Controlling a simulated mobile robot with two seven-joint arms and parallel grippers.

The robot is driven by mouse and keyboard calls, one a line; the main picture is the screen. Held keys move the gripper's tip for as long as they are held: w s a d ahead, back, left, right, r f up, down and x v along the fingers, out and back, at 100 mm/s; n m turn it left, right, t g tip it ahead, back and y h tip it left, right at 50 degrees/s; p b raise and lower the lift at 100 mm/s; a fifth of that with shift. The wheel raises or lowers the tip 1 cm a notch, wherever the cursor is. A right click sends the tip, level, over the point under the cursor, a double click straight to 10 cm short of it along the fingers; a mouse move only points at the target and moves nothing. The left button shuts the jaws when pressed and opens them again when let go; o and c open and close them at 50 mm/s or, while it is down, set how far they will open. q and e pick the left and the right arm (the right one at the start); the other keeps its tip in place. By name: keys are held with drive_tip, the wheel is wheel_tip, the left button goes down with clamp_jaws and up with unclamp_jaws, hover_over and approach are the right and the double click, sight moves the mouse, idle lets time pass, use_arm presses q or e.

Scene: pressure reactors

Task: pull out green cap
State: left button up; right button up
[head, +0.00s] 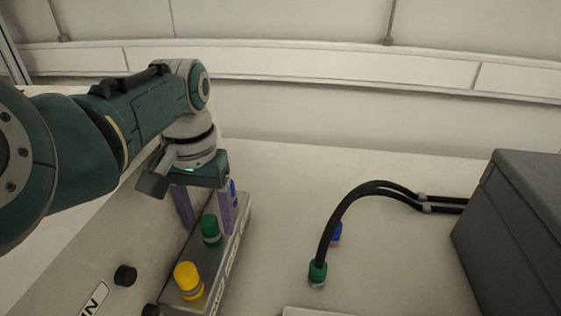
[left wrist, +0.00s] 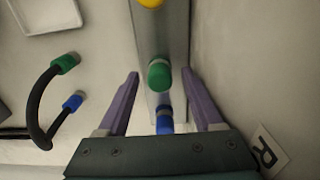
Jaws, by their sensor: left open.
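The green cap (head: 211,231) sits upright on the grey manifold block (head: 232,245), between a yellow cap (head: 188,280) and a blue cap (head: 233,192). My left gripper (head: 209,228) is open, fingers pointing down at the block, close to the green cap. In the left wrist view the green cap (left wrist: 159,75) lies just beyond the open purple fingertips, roughly centred between them. The blue cap (left wrist: 164,120) shows nearer, between the two fingers. I cannot tell whether a finger touches anything. My right gripper is not in view.
Two black hoses (head: 345,208) run from a dark grey box (head: 515,225) at the right, ending in a green connector (head: 317,273) and a blue connector (head: 336,236). A black knob (head: 125,275) is left of the block. The surface between block and hoses is clear.

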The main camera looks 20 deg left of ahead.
sight(208, 219)
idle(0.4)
use_arm(q)
clamp_jaws()
idle(0.4)
idle(0.8)
drive_tip(key=shift+r+p, duration=3.05)
drive_tip(key=shift+p, duration=0.45)
